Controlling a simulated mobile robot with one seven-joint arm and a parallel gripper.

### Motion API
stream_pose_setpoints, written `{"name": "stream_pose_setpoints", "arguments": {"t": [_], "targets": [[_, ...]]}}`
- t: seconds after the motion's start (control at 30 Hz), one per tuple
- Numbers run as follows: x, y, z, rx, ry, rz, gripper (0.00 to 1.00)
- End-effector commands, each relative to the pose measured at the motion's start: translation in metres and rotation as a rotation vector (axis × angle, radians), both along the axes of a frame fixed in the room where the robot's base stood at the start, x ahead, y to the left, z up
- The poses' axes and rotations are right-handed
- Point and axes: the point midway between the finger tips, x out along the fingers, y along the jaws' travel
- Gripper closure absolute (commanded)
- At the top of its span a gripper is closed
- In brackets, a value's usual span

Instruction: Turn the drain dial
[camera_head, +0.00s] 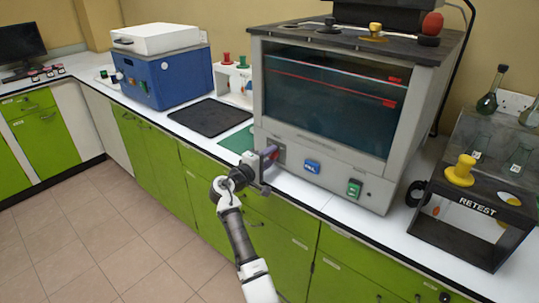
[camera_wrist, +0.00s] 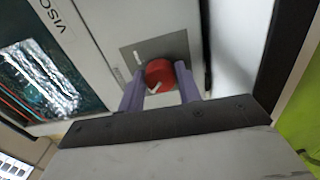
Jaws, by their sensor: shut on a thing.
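The drain dial (camera_wrist: 160,70) is a red round knob with a white pointer mark, on a grey plate on the machine's front panel. It sits between the two purple fingers of my gripper (camera_wrist: 160,84), one finger on each side, and the gripper is shut on it. In the head view my gripper (camera_head: 267,164) is at the lower left of the grey machine's (camera_head: 330,120) front and mostly covers the dial. The label by the dial is not readable.
A blue FILL button (camera_head: 312,167) and a green switch (camera_head: 354,187) are to the right on the same panel. A black RETEST stand (camera_head: 470,222) with a yellow knob stands on the right. A blue box (camera_head: 168,80) and black mat (camera_head: 210,117) are to the left.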

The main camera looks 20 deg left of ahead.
Motion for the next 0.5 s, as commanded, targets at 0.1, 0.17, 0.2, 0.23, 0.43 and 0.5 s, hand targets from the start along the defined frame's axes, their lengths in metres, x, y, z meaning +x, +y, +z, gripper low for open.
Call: {"name": "stream_pose_setpoints", "arguments": {"t": [0.1,0.17,0.2,0.23,0.43,0.5], "targets": [[-0.0003,0.0007,0.0005,-0.03,0.011,0.002,0.89],[-0.0003,0.0007,0.0004,-0.041,0.014,0.002,0.89],[-0.0003,0.0007,0.0002,-0.045,0.015,0.002,0.89],[-0.0003,0.0007,0.0002,-0.047,0.016,0.002,0.89],[-0.0002,0.0008,-0.0002,-0.054,0.018,0.002,0.89],[-0.0003,0.0007,-0.0002,-0.054,0.018,0.002,0.89]]}}
